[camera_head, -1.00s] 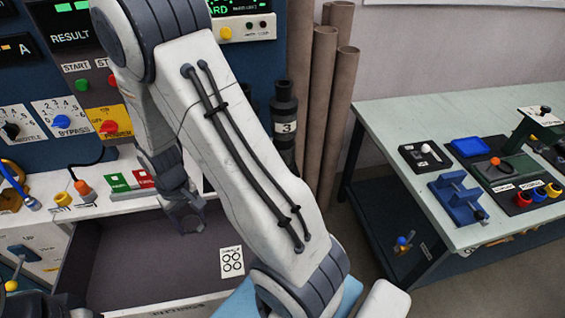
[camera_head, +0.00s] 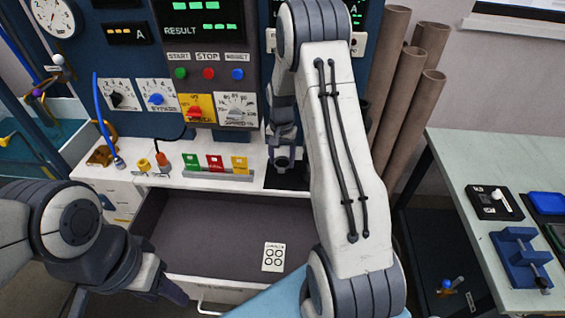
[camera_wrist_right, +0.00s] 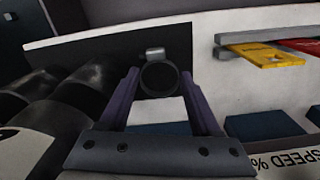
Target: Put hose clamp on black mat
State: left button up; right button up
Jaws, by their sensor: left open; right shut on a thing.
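The hose clamp (camera_wrist_right: 159,76) is a dark ring with a small silver screw block on its rim, seen in the right wrist view. My right gripper (camera_wrist_right: 162,82) is shut on it. In the head view the right gripper (camera_head: 284,160) is over the white counter, close to the black mat (camera_head: 281,179). The mat also shows behind the clamp in the right wrist view (camera_wrist_right: 110,50). I cannot tell whether the clamp touches the mat. My left gripper (camera_head: 173,292) is open, low in front of the open drawer, with its fingers seen edge-on.
A tag rack (camera_head: 205,175) with green, red and yellow tags stands left of the mat. The control panel (camera_head: 205,75) rises behind. Brown tubes (camera_head: 412,110) and a side table (camera_head: 470,165) are at right.

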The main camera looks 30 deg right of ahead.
aim_at(280, 158)
jog(key=shift+w+d+f, duration=0.15)
jog(key=shift+w+f, duration=0.15)
jog(key=shift+w, duration=0.15)
jog(key=shift+w+d+f, duration=0.15)
jog(key=shift+w+f, duration=0.1)
jog(key=shift+w, duration=0.2)
jog(key=shift+f, duration=0.2)
notch_tip(280, 158, down, 3)
jog(key=shift+f+p, duration=0.15)
jog(key=shift+p, duration=0.6)
jog(key=shift+f, duration=0.25)
jog(key=shift+f, duration=0.2)
jog(key=o, duration=1.3)
jog(key=shift+r, duration=0.1)
